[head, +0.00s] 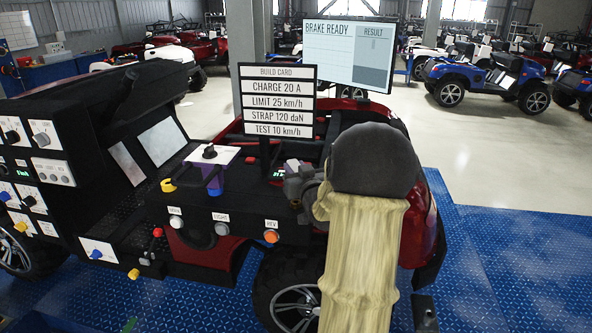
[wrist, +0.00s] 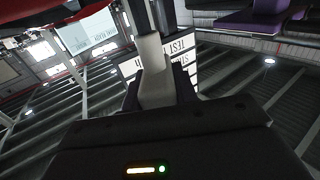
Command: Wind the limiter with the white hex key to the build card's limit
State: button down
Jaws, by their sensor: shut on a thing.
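The build card (head: 278,101) stands on a post above the console and reads LIMIT 25 km/h. My gripper (head: 297,186) is at the console's right end, just right of a small green-lit display (head: 278,173) whose digits are too small to read surely. In the wrist view my gripper (wrist: 160,92) is shut on a pale grey-white piece (wrist: 152,68), which looks like the white hex key. In the head view the key is hidden by my gripper and arm. The limiter's socket is not clear in either view, so I cannot tell whether the key sits in it.
A monitor (head: 348,52) behind the card reads BRAKE READY, with a RESULT box. Labelled buttons (head: 222,228) line the console front. Blue floor plates (head: 510,260) lie clear at right.

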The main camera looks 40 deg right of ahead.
jog(key=shift+f+b, duration=1.1)
jog(key=shift+b, duration=0.3)
jog(key=shift+r+n+y+p, duration=0.15)
jog(key=shift+n+y+p, duration=0.2)
jog(key=shift+y, duration=0.15)
jog(key=shift+n+t+y+p, duration=0.5)
jog(key=shift+n+y+p, duration=1.25)
jog(key=shift+y, duration=0.85)
jog(key=shift+n+y+p, duration=0.7)
jog(key=shift+y+p, duration=0.45)
jog(key=shift+y, duration=0.15)
jog(key=shift+n+g+y+p, duration=0.7)
jog(key=shift+n+y+p, duration=0.4)
jog(key=shift+y, duration=0.65)
jog(key=shift+n+g+y+p, duration=0.8)
jog(key=shift+n+y, duration=0.5)
jog(key=shift+y, duration=0.45)
